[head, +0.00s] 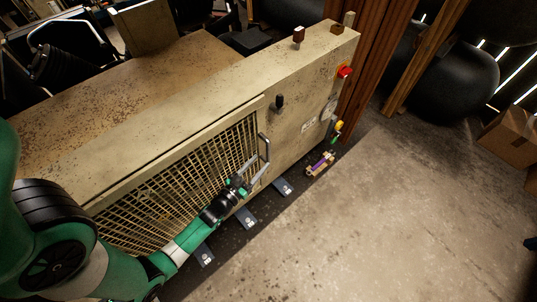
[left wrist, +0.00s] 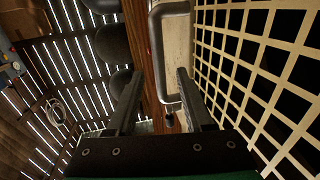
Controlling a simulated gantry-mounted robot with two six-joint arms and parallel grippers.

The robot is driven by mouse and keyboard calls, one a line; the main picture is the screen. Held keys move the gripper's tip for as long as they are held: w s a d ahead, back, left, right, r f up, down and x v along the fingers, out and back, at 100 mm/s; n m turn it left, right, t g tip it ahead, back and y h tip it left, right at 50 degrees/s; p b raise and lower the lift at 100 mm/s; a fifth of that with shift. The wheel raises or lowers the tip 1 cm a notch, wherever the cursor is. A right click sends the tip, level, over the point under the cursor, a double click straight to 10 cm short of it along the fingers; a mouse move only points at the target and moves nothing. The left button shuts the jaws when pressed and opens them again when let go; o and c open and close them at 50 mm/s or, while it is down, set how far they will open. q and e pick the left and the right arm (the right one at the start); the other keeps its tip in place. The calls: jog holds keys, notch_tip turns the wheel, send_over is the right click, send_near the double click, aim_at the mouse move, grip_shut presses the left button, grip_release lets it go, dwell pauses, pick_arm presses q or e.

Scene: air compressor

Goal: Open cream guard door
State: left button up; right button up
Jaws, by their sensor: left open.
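The cream guard door (head: 180,185) is a mesh panel on the front of the compressor housing, and it looks shut against it. Its grey bar handle (head: 266,148) stands at the right edge of the mesh. My left gripper (head: 250,173) is open beside the lower part of the handle. In the left wrist view the handle (left wrist: 157,45) is ahead of the open left gripper (left wrist: 158,78), with its lower end near the right fingertip. I cannot tell whether they touch. The mesh (left wrist: 262,65) is close on the right. My right gripper is not in view.
The housing front has a black knob (head: 279,102) and a red button (head: 345,71). Several grey plates (head: 246,217) lie along its base, with a purple and yellow item (head: 321,163) nearby. The concrete floor (head: 380,220) is clear. A cardboard box (head: 510,137) stands at the far right.

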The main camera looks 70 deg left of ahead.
aim_at(269, 153)
pick_arm(q)
jog(key=b+x, duration=0.1)
jog(key=x, duration=0.5)
jog(key=shift+w, duration=0.1)
grip_shut()
dwell(1.1)
